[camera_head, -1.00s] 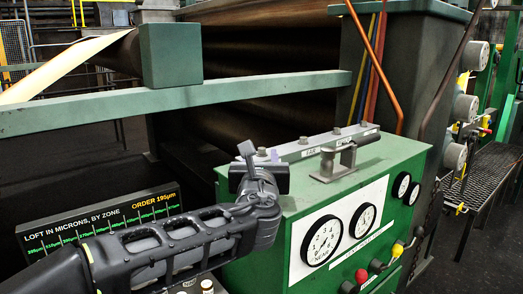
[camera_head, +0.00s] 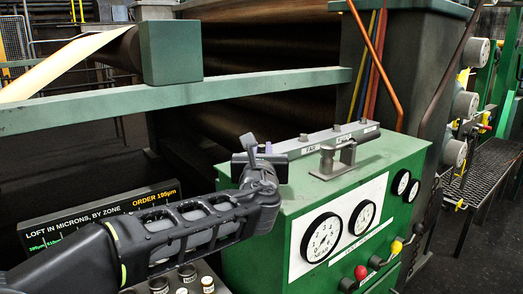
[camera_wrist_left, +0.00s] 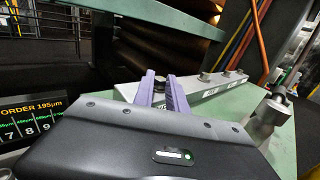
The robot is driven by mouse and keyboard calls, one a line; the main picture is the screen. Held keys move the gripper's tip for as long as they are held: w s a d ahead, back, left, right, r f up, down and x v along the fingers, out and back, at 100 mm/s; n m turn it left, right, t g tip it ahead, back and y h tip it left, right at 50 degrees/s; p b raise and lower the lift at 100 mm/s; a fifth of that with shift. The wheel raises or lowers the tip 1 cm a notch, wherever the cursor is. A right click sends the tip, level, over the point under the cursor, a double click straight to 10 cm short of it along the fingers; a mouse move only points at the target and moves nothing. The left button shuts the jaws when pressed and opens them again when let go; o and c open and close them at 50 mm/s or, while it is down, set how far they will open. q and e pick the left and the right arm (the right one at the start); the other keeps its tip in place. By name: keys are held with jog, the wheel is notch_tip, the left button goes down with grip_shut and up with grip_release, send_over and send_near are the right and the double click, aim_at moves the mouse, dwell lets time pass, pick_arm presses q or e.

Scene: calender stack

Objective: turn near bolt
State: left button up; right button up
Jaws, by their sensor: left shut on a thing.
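My left gripper (camera_head: 258,150) is at the left end of the pale bolt bar on the green cabinet. In the left wrist view its two purple fingers (camera_wrist_left: 161,94) are shut on the near bolt (camera_wrist_left: 160,76), whose dark head shows between them. In the head view the gripper mostly hides that bolt. Other bolts (camera_head: 303,138) stand in a row along the bar (camera_head: 322,138), and they also show in the left wrist view (camera_wrist_left: 204,77). The near dial (camera_head: 321,240) is on the cabinet front; its needle is too small to read surely. My right gripper is not in view.
A grey metal handle (camera_head: 337,160) stands on the cabinet top (camera_head: 385,150), right of my gripper. A green beam (camera_head: 180,98) crosses above and behind it. A loft display (camera_head: 95,215) is at the left, partly behind my arm. Red and yellow knobs (camera_head: 361,273) stick out in front.

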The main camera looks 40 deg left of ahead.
pick_arm(q)
grip_shut()
jog(key=shift+s+a+f+m+t+h+b, duration=0.1)
jog(key=shift+a+f+m+t+h+b, duration=0.15)
jog(key=shift+h+b, duration=0.4)
jog(key=shift+s+a+m+t+h+b, duration=0.1)
jog(key=shift+m+t+h+b, duration=0.35)
jog(key=shift+m+h+b, duration=0.45)
jog(key=shift+r+m+t+h+b, duration=0.15)
jog(key=shift+m+t+h+b, duration=0.2)
jog(key=shift+h+b, duration=0.2)
jog(key=shift+r, duration=0.1)
jog(key=o, duration=0.8)
grip_release()
jog(key=shift+o, duration=0.2)
jog(key=shift+s, duration=0.1)
